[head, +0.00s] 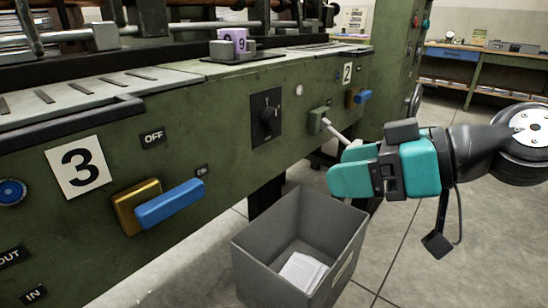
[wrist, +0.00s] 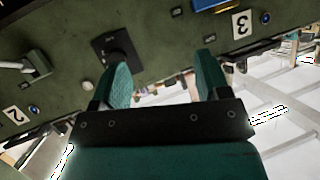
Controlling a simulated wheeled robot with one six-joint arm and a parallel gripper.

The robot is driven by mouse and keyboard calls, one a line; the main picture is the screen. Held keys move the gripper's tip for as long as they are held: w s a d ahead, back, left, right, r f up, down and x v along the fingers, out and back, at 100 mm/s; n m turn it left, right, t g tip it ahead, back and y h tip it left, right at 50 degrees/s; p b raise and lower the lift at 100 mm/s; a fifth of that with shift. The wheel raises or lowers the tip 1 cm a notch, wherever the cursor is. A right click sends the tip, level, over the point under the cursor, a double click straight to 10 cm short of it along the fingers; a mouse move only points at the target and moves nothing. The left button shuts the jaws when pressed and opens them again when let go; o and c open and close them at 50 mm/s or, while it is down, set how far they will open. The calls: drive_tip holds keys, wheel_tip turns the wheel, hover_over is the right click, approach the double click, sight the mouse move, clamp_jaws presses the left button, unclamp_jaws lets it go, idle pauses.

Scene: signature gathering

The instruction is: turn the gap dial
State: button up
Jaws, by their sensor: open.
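A black rotary dial (head: 268,117) sits on a black plate on the green machine's front panel, in the middle of the head view. Any marks on the plate are too small to read. The wrist view is turned over and shows the dial (wrist: 119,57) just beyond the tip of the left-hand finger. My gripper (head: 343,165) is to the right of the dial and apart from it, with its teal fingers towards the panel. The wrist view shows the gripper (wrist: 165,68) open, with nothing between its fingers.
A grey bin (head: 341,250) with papers in it stands on the floor below the dial and gripper. A light-coloured lever (head: 337,131) sticks out of the panel near my gripper. A blue handle (head: 170,204) juts out at the lower left.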

drive_tip(key=w+d+m+t+y+b, duration=0.1)
drive_tip(key=w+d+t+y+b, duration=0.2)
drive_tip(key=w+t, duration=0.35)
drive_tip(key=h+p, duration=0.1)
drive_tip(key=p, duration=0.6)
approach(276, 119)
drive_tip(key=shift+g, duration=0.25)
drive_tip(key=x, duration=0.9)
drive_tip(key=shift+w+a+r, duration=0.1)
drive_tip(key=shift+r, duration=0.05)
drive_tip(key=c, duration=0.9)
